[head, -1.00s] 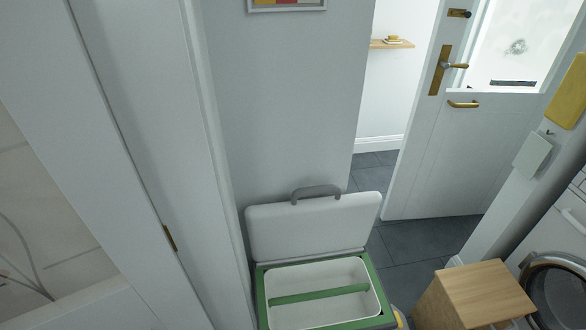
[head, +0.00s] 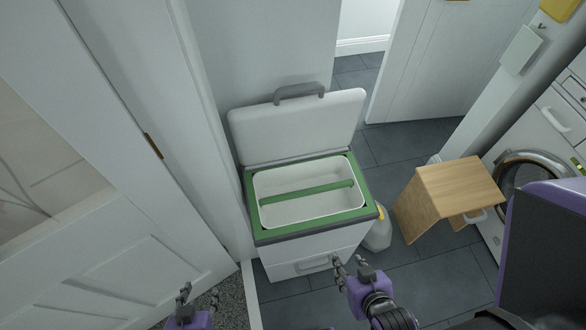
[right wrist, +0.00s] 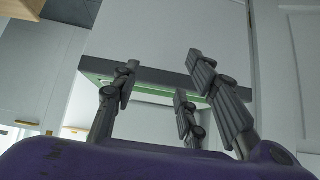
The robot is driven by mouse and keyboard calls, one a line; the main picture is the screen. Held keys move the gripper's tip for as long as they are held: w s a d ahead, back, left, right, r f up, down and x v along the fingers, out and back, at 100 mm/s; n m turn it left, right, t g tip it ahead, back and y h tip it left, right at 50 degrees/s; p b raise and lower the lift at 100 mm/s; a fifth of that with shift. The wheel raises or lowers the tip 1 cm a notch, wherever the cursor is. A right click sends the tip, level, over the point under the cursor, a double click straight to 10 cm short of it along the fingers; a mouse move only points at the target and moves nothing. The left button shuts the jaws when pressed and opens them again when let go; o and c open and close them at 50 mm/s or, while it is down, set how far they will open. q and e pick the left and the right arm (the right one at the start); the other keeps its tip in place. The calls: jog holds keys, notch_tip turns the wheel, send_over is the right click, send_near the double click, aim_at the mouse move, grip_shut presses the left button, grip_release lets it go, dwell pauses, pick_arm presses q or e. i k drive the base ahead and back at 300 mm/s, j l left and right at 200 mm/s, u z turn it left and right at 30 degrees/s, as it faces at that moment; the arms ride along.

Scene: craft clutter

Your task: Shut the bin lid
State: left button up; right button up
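The bin (head: 312,254) is a white box with a green rim and a white inner tub crossed by a green bar. Its white lid (head: 297,130) stands raised at the back, with a grey handle (head: 299,91) on its top edge. My right gripper (head: 349,268) is in front of the bin, below its rim, fingers apart and empty. The right wrist view shows its spread fingers (right wrist: 165,85) before the underside of the bin's rim (right wrist: 160,84). My left gripper (head: 198,298) is at the bottom left, fingers apart and empty, away from the bin.
A wooden stool (head: 447,194) stands right of the bin, with a pale bottle (head: 379,231) between them. A washing machine (head: 533,167) is at the far right. A white door (head: 100,200) flanks the left. Dark tiled floor (head: 400,150) is clear behind the stool.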

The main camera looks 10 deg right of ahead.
aim_at(277, 129)
jog(key=i+l, duration=0.1)
jog(key=l, duration=1)
jog(key=i+l, duration=0.15)
jog(key=l, duration=0.4)
jog(key=l+u, duration=0.3)
jog(key=u, duration=0.15)
jog(key=l+u, duration=0.25)
jog(key=u, duration=0.6)
